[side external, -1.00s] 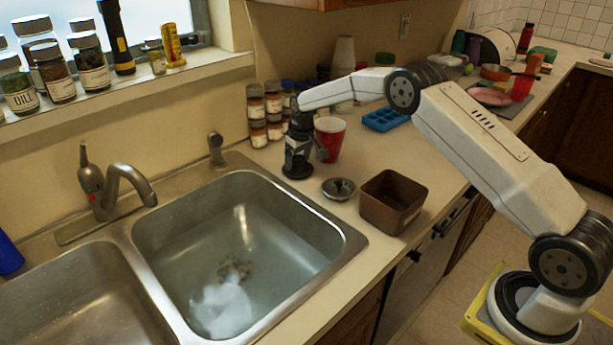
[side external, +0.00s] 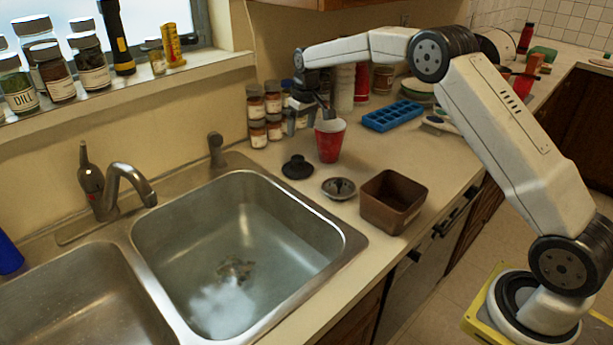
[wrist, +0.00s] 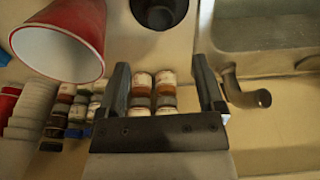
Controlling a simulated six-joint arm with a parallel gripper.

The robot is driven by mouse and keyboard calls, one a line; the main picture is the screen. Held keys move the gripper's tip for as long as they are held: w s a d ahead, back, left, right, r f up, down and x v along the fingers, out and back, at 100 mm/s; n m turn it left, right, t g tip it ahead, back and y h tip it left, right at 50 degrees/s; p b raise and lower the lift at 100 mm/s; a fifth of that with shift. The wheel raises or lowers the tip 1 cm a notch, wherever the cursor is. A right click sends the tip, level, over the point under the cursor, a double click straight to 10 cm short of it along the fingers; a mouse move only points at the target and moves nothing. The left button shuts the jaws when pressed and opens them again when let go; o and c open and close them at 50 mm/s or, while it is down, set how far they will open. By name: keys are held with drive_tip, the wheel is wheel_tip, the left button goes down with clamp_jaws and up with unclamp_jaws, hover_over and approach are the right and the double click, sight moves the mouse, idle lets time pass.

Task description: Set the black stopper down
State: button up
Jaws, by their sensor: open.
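The black stopper (side external: 297,167) lies on the counter between the sink's back right corner and the red cup. It also shows in part at the top edge of the wrist view (wrist: 160,8). My gripper (side external: 309,112) is above the counter, behind and above the stopper and apart from it. In the wrist view my gripper (wrist: 165,85) has its two fingers spread wide with nothing held between them. Jars show beyond the gap between the fingers.
A red cup (side external: 330,140) stands close to my gripper. Stacked spice jars (side external: 265,115) are by the wall. A metal strainer (side external: 339,188) and a brown square container (side external: 393,201) sit right of the stopper. The sink (side external: 240,260) holds cloudy water. A blue ice tray (side external: 392,116) lies behind.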

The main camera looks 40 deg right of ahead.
drive_tip(key=shift+s+r, duration=0.1)
drive_tip(key=shift+r, duration=0.45)
drive_tip(key=s+a+f, duration=0.1)
drive_tip(key=s+a, duration=0.2)
drive_tip(key=s, duration=0.8)
drive_tip(key=s+a+f, duration=0.2)
drive_tip(key=s+a, duration=0.1)
drive_tip(key=s, duration=0.8)
drive_tip(key=s+a+f, duration=0.2)
drive_tip(key=s+a, duration=0.1)
drive_tip(key=s, duration=0.8)
drive_tip(key=shift+a+t, duration=0.3)
drive_tip(key=shift+t, duration=0.1)
